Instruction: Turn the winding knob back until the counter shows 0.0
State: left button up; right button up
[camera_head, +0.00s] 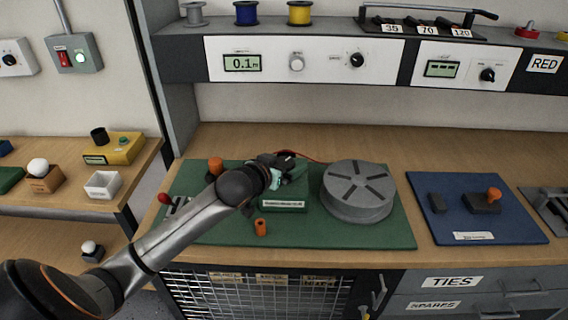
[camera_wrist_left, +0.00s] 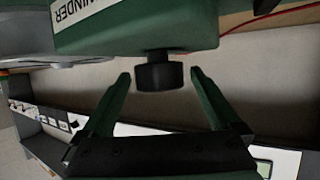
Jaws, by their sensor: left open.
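The counter (camera_head: 243,63) on the upper panel reads 0.1. The green winder box (camera_head: 284,206) sits on the green mat (camera_head: 340,234). In the left wrist view, the winder box (camera_wrist_left: 135,27) shows its WINDER label upside down. A black winding knob (camera_wrist_left: 159,76) sticks out from its face. My left gripper (camera_wrist_left: 160,73) is open, with one green finger on each side of the knob and visible gaps between. In the head view my left gripper (camera_head: 287,165) is at the far side of the winder box. The knob is hidden there. My right gripper is out of view.
A grey slotted drum (camera_head: 357,207) stands right of the winder. An orange peg (camera_head: 261,227) stands in front of it and an orange knob (camera_head: 216,165) to its left. A red wire (camera_head: 310,158) runs behind. A blue mat (camera_head: 480,220) lies at right.

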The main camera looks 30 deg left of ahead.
pick_arm(q)
jog(key=c, duration=1.4)
jog(key=shift+o, duration=0.2)
jog(key=shift+d+r+n+y+p, duration=0.1)
jog(key=shift+d+n+y+p, duration=0.05)
jog(key=shift+n+y+p, duration=0.65)
jog(key=shift+n+g+y, duration=0.4)
jog(key=shift+n+y, duration=0.4)
jog(key=shift+y, duration=0.1)
jog(key=shift+f+n+g+y, duration=0.2)
jog(key=shift+n+g+y, duration=0.4)
jog(key=shift+n+y, duration=0.4)
jog(key=shift+n+g+y, duration=0.6)
jog(key=shift+n+y, duration=0.2)
jog(key=shift+y, duration=0.1)
jog(key=shift+r, duration=0.1)
